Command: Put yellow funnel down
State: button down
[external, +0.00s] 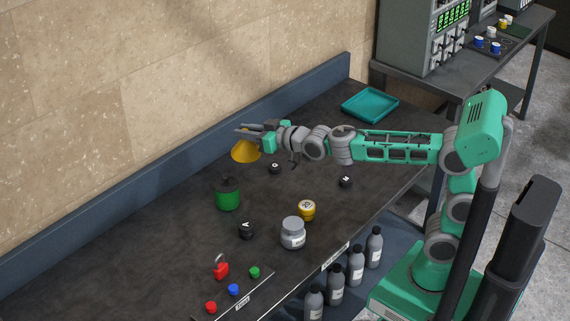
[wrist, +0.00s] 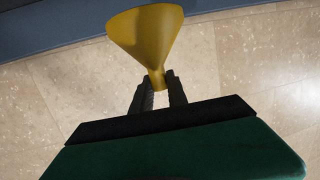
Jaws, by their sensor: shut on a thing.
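The yellow funnel (external: 245,151) is held in the air near the wall side of the dark table (external: 130,249), its wide mouth facing down in the external view. In the wrist view the funnel (wrist: 146,36) has its narrow stem between the fingers. My gripper (external: 243,131) is shut on that stem; its two dark fingers also show in the wrist view (wrist: 158,86). The funnel is above and beyond the green container (external: 228,194). I cannot tell its exact height over the table.
A black weight (external: 274,168) lies near the gripper, and another (external: 345,182) to its right. A grey jar (external: 293,233), a yellow weight (external: 307,209) and a black weight (external: 246,230) stand nearer. A teal tray (external: 370,104) sits at the far end. A blue ledge (external: 180,166) runs along the wall.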

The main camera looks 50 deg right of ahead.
jog(key=s+a+m+h+b, duration=0.2)
jog(key=s+a+m+h, duration=0.3)
jog(key=s+a, duration=0.55)
jog(key=shift+n+h, duration=0.3)
jog(key=shift+h, duration=0.2)
jog(key=shift+w+a+f+p, duration=0.2)
jog(key=shift+w+a+f, duration=1.1)
jog(key=shift+w+f, duration=1.25)
jog(key=shift+w+a+f+p, duration=0.15)
jog(key=shift+w+a+f, duration=1.5)
jog(key=shift+f, duration=1.55)
jog(key=shift+w+a+f+p, duration=0.2)
jog(key=shift+w+a+f, duration=0.8)
jog(key=shift+w+f, duration=1.7)
jog(key=c, duration=1.3)
grip_release()
jog(key=shift+s+f, duration=0.15)
jog(key=shift+s, duration=0.1)
